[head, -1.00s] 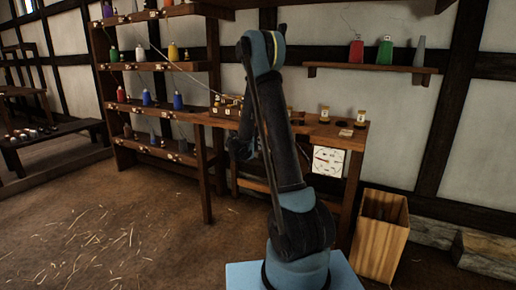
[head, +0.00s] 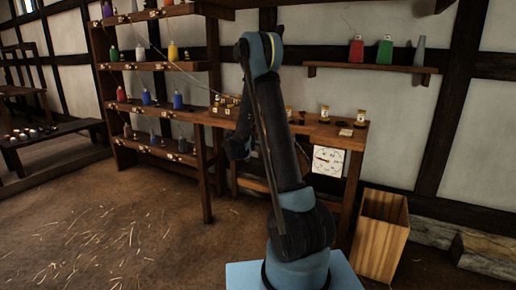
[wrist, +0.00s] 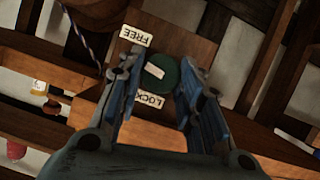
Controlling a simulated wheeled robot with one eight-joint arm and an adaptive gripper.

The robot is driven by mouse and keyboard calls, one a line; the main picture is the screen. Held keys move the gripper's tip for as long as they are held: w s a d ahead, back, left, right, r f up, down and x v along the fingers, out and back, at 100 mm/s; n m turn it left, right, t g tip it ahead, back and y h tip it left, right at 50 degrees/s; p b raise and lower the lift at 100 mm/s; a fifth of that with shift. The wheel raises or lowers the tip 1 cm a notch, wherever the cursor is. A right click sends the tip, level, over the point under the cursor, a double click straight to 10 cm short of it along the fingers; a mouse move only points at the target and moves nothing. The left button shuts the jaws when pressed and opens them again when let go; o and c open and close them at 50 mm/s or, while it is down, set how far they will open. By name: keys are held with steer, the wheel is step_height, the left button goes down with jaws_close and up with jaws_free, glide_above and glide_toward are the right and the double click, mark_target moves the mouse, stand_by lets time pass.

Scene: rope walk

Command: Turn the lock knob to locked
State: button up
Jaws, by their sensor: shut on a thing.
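The lock knob (wrist: 172,84) is a round green disc with a white pointer bar, on a brown wooden plate (wrist: 187,47) in the wrist view. A white FREE label (wrist: 135,36) is above left of it. A LOCKED label (wrist: 150,100) is below left, partly covered by a finger. The bar sits on the knob's left part and slants; it lies between the two labels. My gripper (wrist: 158,84) has a finger on each side of the knob and is shut on it. In the head view my arm hides the gripper and knob.
In the head view, a wooden bench (head: 335,135) carries small jars and a white dial panel (head: 328,160) hangs below it. A shelf unit (head: 112,75) with coloured bottles stands left. An open wooden bin (head: 382,250) stands right. The floor at left is clear except for straw.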

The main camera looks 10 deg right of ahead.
steer(key=n+h, duration=0.2)
steer(key=n, duration=0.2)
steer(key=n+h, duration=0.2)
steer(key=n, duration=0.1)
steer(key=a+f+n+g+h, duration=0.1)
steer(key=n+h, duration=0.1)
steer(key=n, duration=0.2)
steer(key=shift+w+n, duration=0.2)
steer(key=shift+n, duration=0.1)
steer(key=n, duration=0.1)
steer(key=n+h, duration=0.1)
steer(key=n, duration=0.1)
steer(key=n+t, duration=0.1)
steer(key=shift+d+f+n, duration=0.1)
steer(key=shift+f+n, duration=0.15)
steer(key=shift+n, duration=0.05)
steer(key=shift+h, duration=0.3)
steer(key=o, duration=1.1)
steer(key=shift+f, duration=0.1)
